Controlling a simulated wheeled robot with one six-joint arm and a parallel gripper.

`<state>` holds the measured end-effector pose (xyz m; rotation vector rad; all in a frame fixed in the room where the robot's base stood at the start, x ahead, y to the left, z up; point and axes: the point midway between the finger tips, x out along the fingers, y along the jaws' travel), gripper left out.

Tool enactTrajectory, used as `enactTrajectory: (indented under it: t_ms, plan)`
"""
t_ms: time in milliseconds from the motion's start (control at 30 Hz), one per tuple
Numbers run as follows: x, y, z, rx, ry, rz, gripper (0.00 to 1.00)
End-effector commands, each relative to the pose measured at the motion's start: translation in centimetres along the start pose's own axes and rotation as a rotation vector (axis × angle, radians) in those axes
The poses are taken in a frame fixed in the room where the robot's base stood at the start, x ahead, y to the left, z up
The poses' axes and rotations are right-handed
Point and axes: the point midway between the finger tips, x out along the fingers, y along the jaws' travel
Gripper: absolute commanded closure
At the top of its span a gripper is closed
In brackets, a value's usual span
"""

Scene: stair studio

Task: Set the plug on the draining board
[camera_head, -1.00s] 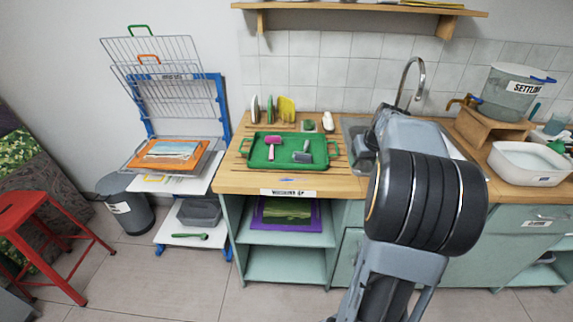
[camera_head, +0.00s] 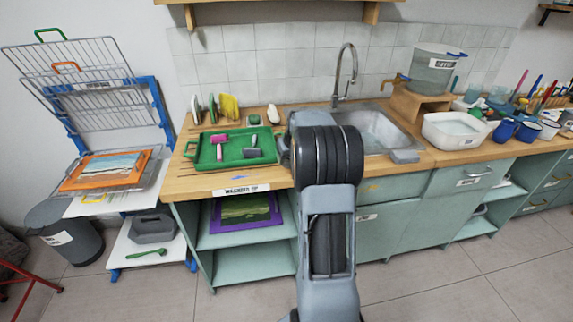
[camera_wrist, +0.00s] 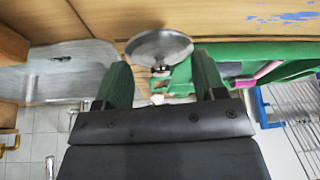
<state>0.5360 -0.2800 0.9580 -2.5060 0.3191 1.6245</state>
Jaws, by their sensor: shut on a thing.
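The plug (camera_wrist: 158,46) is a round, shiny metal disc in the wrist view. It sits between the tips of my gripper's two green fingers (camera_wrist: 162,68), which are shut on it. Pale wood of the counter shows behind the plug. In the head view my arm hides both gripper and plug. The draining board (camera_head: 180,172) appears to be the grooved wooden counter left of the sink (camera_head: 372,128), with a green tray (camera_head: 206,162) standing on it. My arm reaches over the counter at the sink's left side.
The green tray holds a pink-headed tool (camera_head: 219,142) and a grey one (camera_head: 253,152). Upright boards (camera_head: 228,107) and a white bottle (camera_head: 272,113) stand behind it. The tap (camera_head: 346,72) rises behind the sink. A white basin (camera_head: 452,131) stands to the right. Bare wood shows along the front edge.

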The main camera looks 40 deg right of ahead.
Motion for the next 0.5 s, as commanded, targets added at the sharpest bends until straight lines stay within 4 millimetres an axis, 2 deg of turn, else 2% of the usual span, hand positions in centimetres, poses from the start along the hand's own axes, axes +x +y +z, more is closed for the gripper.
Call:
enactTrajectory:
  t_ms: [233,500]
  plan:
    - [1.0,-0.5,-0.2,0.000,-0.001,-0.001,0.59]
    - [4.1,-0.7,0.9,-0.001,-0.001,0.000,0.60]
